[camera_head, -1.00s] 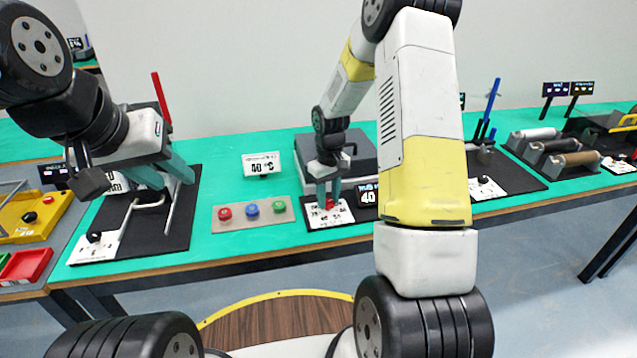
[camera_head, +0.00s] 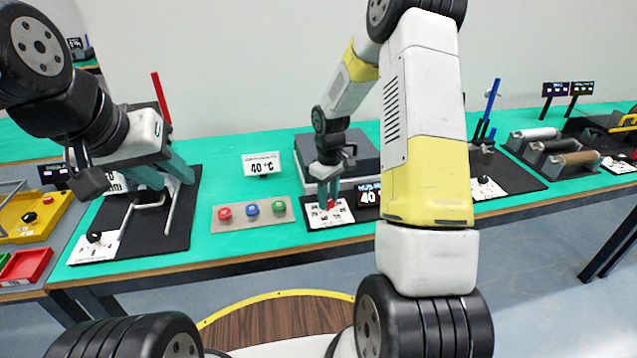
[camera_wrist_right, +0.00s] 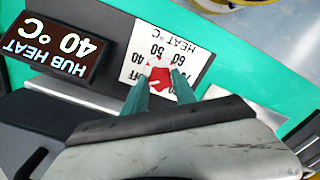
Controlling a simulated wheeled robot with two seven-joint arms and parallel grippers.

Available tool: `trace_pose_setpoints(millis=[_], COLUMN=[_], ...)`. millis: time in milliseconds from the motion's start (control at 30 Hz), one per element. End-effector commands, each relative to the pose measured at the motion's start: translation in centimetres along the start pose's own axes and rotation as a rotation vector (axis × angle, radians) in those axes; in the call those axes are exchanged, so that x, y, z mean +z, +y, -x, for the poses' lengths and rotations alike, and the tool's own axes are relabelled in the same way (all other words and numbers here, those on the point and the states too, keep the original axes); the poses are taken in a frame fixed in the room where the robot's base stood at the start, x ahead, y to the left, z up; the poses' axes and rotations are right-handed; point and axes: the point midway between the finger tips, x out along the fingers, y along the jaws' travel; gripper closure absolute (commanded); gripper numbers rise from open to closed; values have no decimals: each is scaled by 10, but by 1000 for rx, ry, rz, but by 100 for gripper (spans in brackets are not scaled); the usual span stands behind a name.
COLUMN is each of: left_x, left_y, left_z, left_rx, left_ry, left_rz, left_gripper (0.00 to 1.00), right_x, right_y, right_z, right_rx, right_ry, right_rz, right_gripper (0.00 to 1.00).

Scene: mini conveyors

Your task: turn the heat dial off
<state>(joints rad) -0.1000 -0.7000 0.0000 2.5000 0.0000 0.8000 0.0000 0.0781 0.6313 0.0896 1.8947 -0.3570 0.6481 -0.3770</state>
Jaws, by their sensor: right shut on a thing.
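The red heat dial (camera_head: 327,204) sits on a white panel (camera_head: 345,218) marked with temperatures. In the right wrist view the dial (camera_wrist_right: 158,80) lies between the fingertips of my right gripper (camera_wrist_right: 150,92), which is shut on it. In the head view my right gripper (camera_head: 327,197) reaches down onto the dial from above. The panel (camera_wrist_right: 138,55) reads "HEAT °C" with OFF and several numbers. The hub heat display (camera_wrist_right: 58,45) beside it reads 40 °C. My left gripper (camera_head: 172,180) hangs over a black board at the left, its two fingers apart and nothing seen between them.
A sign (camera_head: 262,164) reading 40 °C stands behind a panel of red, blue and green buttons (camera_head: 252,210). A grey machine (camera_head: 365,150) stands behind the dial. Rollers (camera_head: 545,145) are at the right. Green table is clear around the button panel.

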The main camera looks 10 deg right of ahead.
Motion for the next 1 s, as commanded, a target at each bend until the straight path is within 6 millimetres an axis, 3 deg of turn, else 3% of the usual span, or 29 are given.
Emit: trace_pose_setpoints(millis=[33, 100, 133, 467, 800, 1000], left_x=[0, 0, 0, 0, 0, 0], left_y=[0, 0, 0, 0, 0, 0], left_z=[0, 0, 0, 0, 0, 0], left_rx=[0, 0, 0, 0, 0, 0], left_ry=[0, 0, 0, 0, 0, 0], left_rz=[0, 0, 0, 0, 0, 0], left_gripper=[64, 64, 64, 64, 64, 64], right_x=[0, 0, 0, 0, -1, -1], right_y=[0, 0, 0, 0, 1, 0], right_z=[1, 1, 1, 3, 54, 75], right_rx=[2, 2, 2, 1, 4, 2], right_ry=[1, 1, 1, 1, 4, 2], right_rz=[2, 2, 2, 0, 0, 1], right_gripper=[62, 48, 46, 46, 46, 46])
